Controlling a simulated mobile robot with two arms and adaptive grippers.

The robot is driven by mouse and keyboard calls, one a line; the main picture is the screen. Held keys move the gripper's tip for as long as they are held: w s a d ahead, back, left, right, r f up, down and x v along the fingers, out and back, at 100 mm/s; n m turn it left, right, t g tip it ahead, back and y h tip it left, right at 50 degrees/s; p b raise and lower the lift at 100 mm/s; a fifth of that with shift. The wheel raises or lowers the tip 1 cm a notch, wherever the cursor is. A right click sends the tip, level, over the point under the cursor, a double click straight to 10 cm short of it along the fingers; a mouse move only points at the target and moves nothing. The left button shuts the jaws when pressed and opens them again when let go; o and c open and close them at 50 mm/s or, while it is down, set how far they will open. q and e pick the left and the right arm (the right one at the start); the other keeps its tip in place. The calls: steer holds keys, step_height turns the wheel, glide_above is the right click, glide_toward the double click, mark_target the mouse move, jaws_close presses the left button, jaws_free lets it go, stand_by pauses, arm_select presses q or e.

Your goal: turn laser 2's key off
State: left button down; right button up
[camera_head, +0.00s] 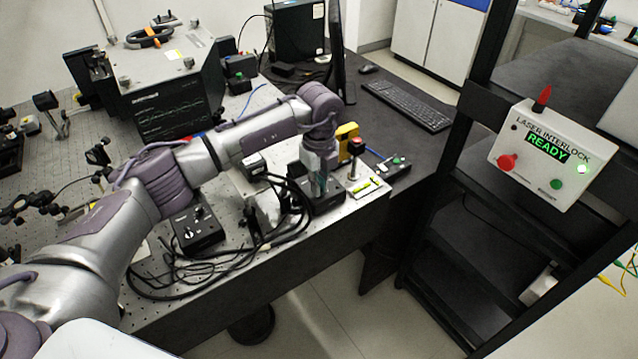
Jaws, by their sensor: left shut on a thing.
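My left gripper (320,187) points straight down at a small black control box (332,203) near the front edge of the bench. It is shut on the key on top of that box. The fingers hide the key, so its angle cannot be told. A second black control box (198,230) with small switches on its top sits further left on the bench. The labels are too small to read, so I cannot tell from them which laser each box belongs to. My right gripper is not in view.
Black cables (225,262) lie looped between the two boxes. A red-topped button post (355,150) and a yellow device (347,135) stand just right of the gripper. A laser interlock panel (543,157) reading READY hangs on the black rack at right. A keyboard (405,104) lies behind.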

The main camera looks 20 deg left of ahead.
arm_select(q)
steer(key=shift+r, duration=0.1)
steer(key=c, duration=1.3)
jaws_free()
step_height(320, 180, up, 12)
